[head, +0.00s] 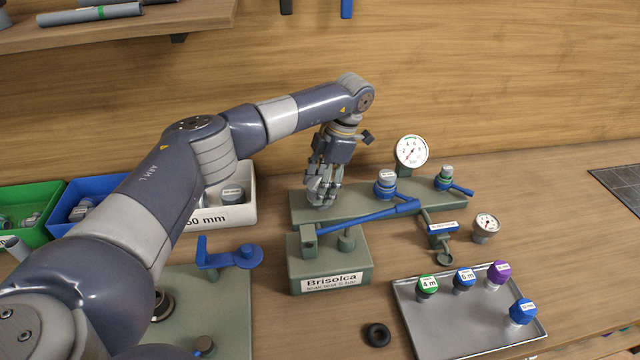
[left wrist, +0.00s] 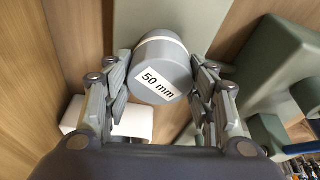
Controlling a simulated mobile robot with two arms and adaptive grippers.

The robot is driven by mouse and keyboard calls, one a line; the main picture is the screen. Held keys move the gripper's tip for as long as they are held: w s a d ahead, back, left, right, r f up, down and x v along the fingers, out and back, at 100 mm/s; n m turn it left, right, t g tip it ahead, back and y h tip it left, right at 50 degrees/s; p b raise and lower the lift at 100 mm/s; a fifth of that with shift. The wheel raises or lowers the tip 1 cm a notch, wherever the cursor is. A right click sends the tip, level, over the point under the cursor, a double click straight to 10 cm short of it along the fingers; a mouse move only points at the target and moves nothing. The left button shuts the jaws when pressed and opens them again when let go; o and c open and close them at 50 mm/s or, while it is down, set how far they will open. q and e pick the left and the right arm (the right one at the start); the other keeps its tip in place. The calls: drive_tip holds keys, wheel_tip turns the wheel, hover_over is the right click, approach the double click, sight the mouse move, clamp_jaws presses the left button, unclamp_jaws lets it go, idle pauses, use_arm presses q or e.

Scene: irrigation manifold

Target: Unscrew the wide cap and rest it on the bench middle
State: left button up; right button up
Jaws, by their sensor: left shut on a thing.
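The wide cap (left wrist: 160,70) is a grey cylinder with a pale ring and a "50 mm" label, seen in the left wrist view. My left gripper (head: 322,190) is shut on it, with finger pads on both of its sides. In the head view the gripper points down at the left end of the green manifold (head: 355,207), and its fingers hide the cap. I cannot tell whether the cap is still seated on its port or free of it. My right gripper is not in view.
A blue-handled valve on the Brisolca block (head: 330,268) stands in front of the manifold. A gauge (head: 411,152) rises behind it. A metal tray (head: 430,326) with several coloured caps lies front right. A black ring (head: 377,335) lies beside it. Bins stand left. Bare bench (head: 565,205) shows right.

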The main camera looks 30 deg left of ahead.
use_arm(q)
drive_tip(key=n, duration=0.3)
drive_tip(key=shift+s+f+g+h, duration=0.15)
drive_tip(key=shift+f+g+h, duration=0.05)
drive_tip(key=shift+g+h, duration=0.2)
drive_tip(key=n+h+p, duration=0.1)
drive_tip(key=n, duration=0.2)
drive_tip(key=shift+r+n+p, duration=0.1)
drive_tip(key=shift+n+p, duration=0.2)
drive_tip(key=shift+n, duration=0.1)
drive_tip(key=o, duration=1.2)
drive_tip(key=shift+o, duration=0.2)
drive_tip(key=shift+r, duration=0.25)
drive_tip(key=shift+r+p, duration=0.5)
drive_tip(key=shift+r, duration=0.15)
